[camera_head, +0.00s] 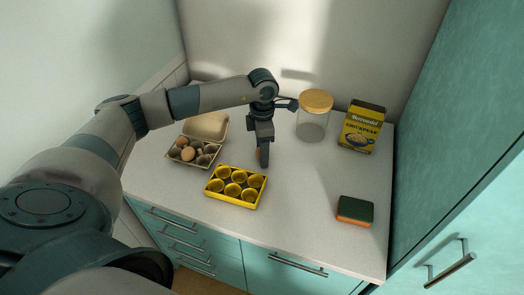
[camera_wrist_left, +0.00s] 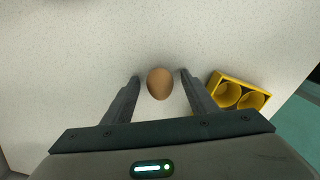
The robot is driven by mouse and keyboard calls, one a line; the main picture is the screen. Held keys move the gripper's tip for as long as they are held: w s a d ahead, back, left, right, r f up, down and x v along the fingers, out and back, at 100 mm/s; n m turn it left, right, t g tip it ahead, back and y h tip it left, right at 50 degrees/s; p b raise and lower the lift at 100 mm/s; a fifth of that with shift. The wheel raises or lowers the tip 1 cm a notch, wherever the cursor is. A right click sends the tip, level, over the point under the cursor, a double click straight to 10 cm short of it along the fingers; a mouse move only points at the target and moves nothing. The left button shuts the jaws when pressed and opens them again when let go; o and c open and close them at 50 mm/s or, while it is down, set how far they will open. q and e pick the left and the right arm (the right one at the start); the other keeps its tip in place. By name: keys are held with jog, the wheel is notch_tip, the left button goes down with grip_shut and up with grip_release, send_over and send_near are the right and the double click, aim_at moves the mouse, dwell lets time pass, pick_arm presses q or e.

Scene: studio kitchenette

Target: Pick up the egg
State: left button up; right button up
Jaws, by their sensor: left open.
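A brown egg (camera_wrist_left: 160,84) lies on the pale countertop in the left wrist view, between the two open fingers of my left gripper (camera_wrist_left: 159,77), with a gap on each side. In the head view my left gripper (camera_head: 263,160) points down at the counter behind the yellow egg tray, and it mostly hides the egg (camera_head: 258,155). The fingers hold nothing. My right gripper is in neither view.
A yellow tray (camera_head: 207,190) with empty round cups stands just in front of the gripper. A glass jar (camera_head: 312,125), chickpea box (camera_head: 362,128) and sponge (camera_head: 355,211) stand to the right.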

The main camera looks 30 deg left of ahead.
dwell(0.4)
pick_arm(q)
jog(key=c, duration=1.2)
jog(key=shift+r, duration=0.15)
jog(key=shift+c, duration=0.2)
jog(key=shift+r+b, duration=0.55)
jog(key=shift+b, duration=0.1)
notch_tip(320, 180, up, 2)
jog(key=shift+w+r+b, duration=0.1)
jog(key=shift+r+b, duration=0.15)
jog(key=shift+b, duration=0.55)
jog(key=s+d+r+b, duration=0.4)
jog(key=d+r, duration=0.3)
jog(key=d, duration=0.4)
